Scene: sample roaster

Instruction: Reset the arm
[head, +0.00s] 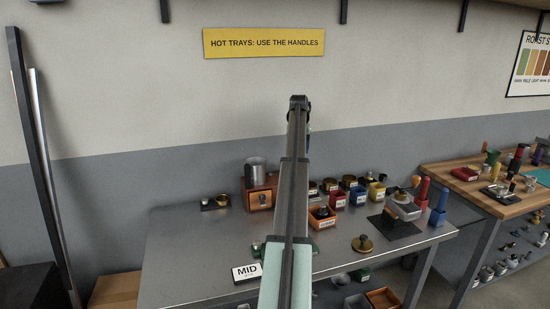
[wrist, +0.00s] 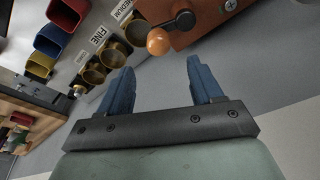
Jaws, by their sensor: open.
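My gripper (wrist: 158,75) is open in the wrist view, with two blue fingers spread apart and nothing between them. In the wrist view, the fingers are near a brown wooden box (wrist: 190,38) with a crank and round wooden knob (wrist: 158,41). Whether they touch anything is not clear, but no contact shows. In the head view my arm stands upright in the middle of the picture and hides most of the gripper.
A wooden bench (head: 488,203) stands at right. The table's left front is clear.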

